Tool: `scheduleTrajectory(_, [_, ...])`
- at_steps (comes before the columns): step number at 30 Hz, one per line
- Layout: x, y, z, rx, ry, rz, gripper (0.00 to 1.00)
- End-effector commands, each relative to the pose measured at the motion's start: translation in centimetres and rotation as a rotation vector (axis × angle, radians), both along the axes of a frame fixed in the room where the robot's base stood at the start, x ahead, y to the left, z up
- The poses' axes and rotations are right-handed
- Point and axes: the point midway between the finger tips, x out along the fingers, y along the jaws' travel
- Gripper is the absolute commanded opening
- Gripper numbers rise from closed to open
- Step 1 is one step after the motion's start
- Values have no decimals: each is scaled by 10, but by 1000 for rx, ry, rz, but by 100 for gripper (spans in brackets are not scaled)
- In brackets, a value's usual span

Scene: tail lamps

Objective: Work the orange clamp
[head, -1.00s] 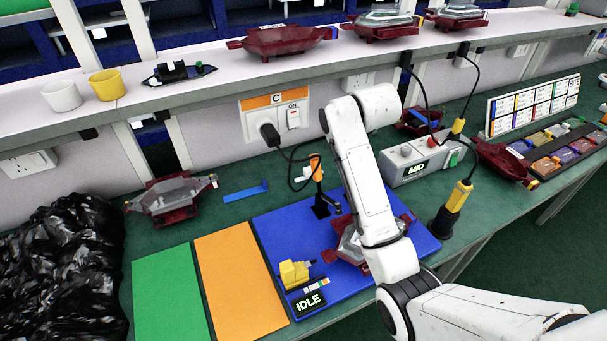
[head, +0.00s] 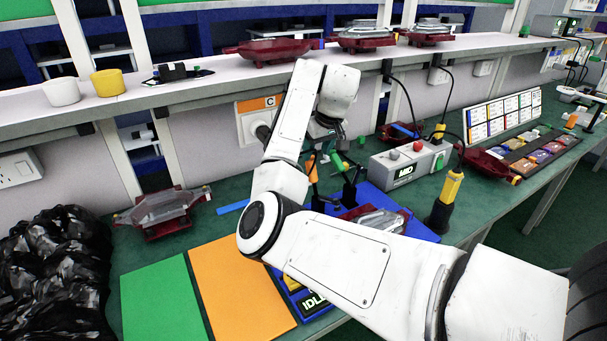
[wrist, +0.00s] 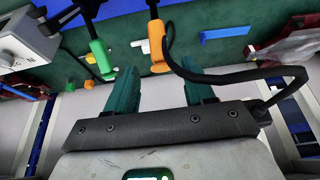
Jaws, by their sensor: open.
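The orange clamp shows its orange handle (wrist: 157,45) in the wrist view, ahead of my gripper (wrist: 160,68) and roughly in line with the gap between its two teal fingers. The fingers are apart with nothing held; I cannot tell whether they touch the handle. In the head view the orange clamp (head: 313,170) stands at the back of the blue board (head: 422,228), partly behind my arm. A second clamp with a green handle (wrist: 102,60) is left of it in the wrist view. A red-based lamp (head: 380,219) lies on the board, partly hidden by my arm.
A black cable (wrist: 220,75) loops right of the orange handle, close by my right finger. The grey control box (head: 405,165) stands right of the clamps, with a yellow-and-black tool (head: 447,200) before it. A shelf (head: 200,88) runs behind. Green and orange mats (head: 235,285) lie left, empty.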

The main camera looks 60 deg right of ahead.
Motion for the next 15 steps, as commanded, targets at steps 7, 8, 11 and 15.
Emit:
scheduleTrajectory(7, [14,-8,-42,2,1,0,53])
scheduleTrajectory(8, [16,-9,-47,3,2,1,53])
scheduleTrajectory(11, [21,-13,-62,1,0,0,53])
scheduleTrajectory(15, [27,-17,-78,0,0,-1,53])
